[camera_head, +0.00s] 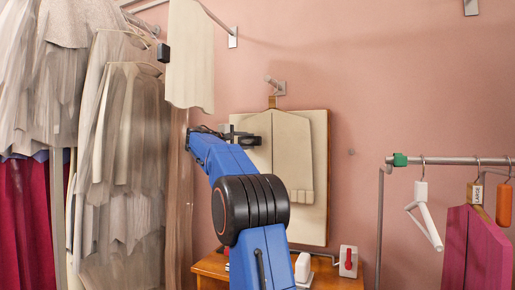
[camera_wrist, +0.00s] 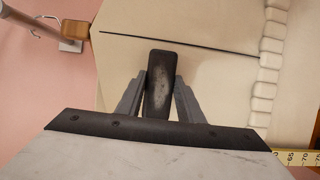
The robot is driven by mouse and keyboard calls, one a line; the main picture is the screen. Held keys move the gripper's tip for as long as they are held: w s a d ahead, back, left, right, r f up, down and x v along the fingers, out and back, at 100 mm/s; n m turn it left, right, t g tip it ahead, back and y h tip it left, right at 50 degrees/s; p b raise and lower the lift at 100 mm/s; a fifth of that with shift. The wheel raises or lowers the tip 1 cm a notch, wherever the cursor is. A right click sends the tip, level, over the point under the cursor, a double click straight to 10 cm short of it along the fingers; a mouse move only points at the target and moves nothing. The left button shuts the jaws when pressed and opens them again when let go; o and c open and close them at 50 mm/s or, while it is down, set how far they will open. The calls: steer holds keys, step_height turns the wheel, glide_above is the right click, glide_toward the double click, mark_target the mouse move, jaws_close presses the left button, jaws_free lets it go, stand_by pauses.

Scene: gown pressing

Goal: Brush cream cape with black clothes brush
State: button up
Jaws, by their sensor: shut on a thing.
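A cream cape (camera_head: 291,150) lies flat against an upright padded board (camera_head: 319,222) hung on the pink wall. In the wrist view the cape (camera_wrist: 215,88) fills much of the picture, with a scalloped edge at the right and a thin dark line across it. My gripper (camera_head: 252,138) is at the upper left part of the cape. In the wrist view my gripper (camera_wrist: 160,88) is shut on the black clothes brush (camera_wrist: 158,75), a dark block with a worn grey patch. I cannot tell whether the brush touches the cape.
Grey garments (camera_head: 125,140) hang at the left, and a cream cloth (camera_head: 190,60) hangs from a bracket above my arm. A wooden table (camera_head: 335,280) stands below the board. A rail (camera_head: 445,161) with hangers is at the right. A measuring tape (camera_wrist: 297,157) shows lower right.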

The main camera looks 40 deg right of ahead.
steer(key=shift+a, duration=0.1)
steer(key=shift+s+a, duration=0.4)
steer(key=shift+a, duration=0.5)
steer(key=shift+s+a, duration=0.4)
steer(key=shift+a, duration=0.45)
